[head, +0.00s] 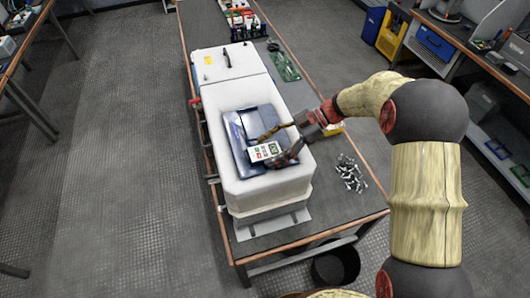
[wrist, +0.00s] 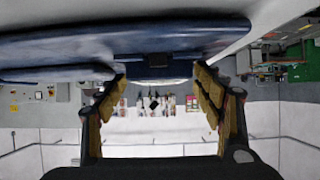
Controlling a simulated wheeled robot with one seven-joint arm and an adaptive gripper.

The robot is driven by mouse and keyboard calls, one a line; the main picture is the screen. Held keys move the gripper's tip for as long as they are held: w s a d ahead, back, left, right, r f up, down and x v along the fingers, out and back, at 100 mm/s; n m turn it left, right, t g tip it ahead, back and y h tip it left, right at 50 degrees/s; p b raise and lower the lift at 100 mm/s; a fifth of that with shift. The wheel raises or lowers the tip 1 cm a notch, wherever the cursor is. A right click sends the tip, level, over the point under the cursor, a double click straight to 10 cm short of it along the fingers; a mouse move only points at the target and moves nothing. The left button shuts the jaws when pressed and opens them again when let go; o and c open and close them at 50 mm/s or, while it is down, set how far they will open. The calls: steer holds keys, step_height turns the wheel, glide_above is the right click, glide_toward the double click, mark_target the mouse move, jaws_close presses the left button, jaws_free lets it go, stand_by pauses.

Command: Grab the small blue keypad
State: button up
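On top of the long white cabinet (head: 228,92) lies a dark blue panel (head: 235,128). On the panel, at its front right, is a small keypad-like unit (head: 262,152) with a pale face and green and red marks; its body colour is hard to tell. My gripper (head: 267,150) is low over the panel, one finger on each side of this unit. In the wrist view my gripper (wrist: 160,84) is open, fingers well apart. A blue edge (wrist: 152,67) shows between the fingertips, seen edge-on, below a large blue surface (wrist: 130,40). I cannot tell whether the fingers touch anything.
The cabinet stands on a dark workbench (head: 350,207) with a wooden edge. Small metal parts (head: 350,174) lie right of the cabinet. A green circuit board (head: 284,66) lies farther back. A black bin (head: 335,265) stands on the floor. Open floor (head: 120,150) is at left.

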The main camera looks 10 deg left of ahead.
steer(key=shift+c, duration=1.2)
steer(key=c, duration=1)
steer(key=shift+r, duration=0.15)
